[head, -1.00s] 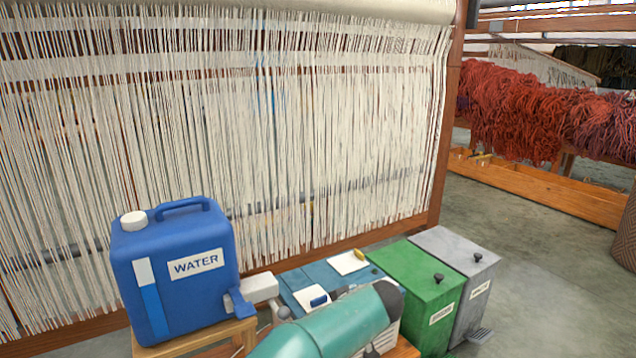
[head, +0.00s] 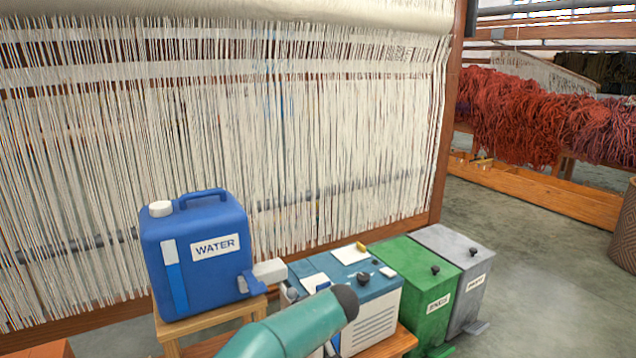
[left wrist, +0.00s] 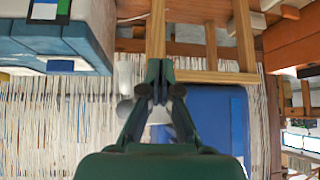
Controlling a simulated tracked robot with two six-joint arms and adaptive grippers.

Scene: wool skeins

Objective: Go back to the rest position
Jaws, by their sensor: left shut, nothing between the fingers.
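My left gripper (left wrist: 160,68) shows in the left wrist view, its two dark green fingers together at the tips with nothing between them. In that view it appears in front of the wooden stand and the blue water jug (left wrist: 218,112); I cannot tell the exact gap. In the head view a teal arm link (head: 285,330) of mine with a dark end reaches up from the bottom middle; no fingers show there. The blue jug, labelled WATER, stands upright on a wooden stool (head: 215,328) in the head view. My right gripper is in neither view.
Right of the jug stand a blue and white box (head: 372,315), a green bin (head: 420,280) and a grey bin (head: 468,262). A loom with white warp threads (head: 330,130) rises behind. Red wool (head: 530,110) hangs at the back right.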

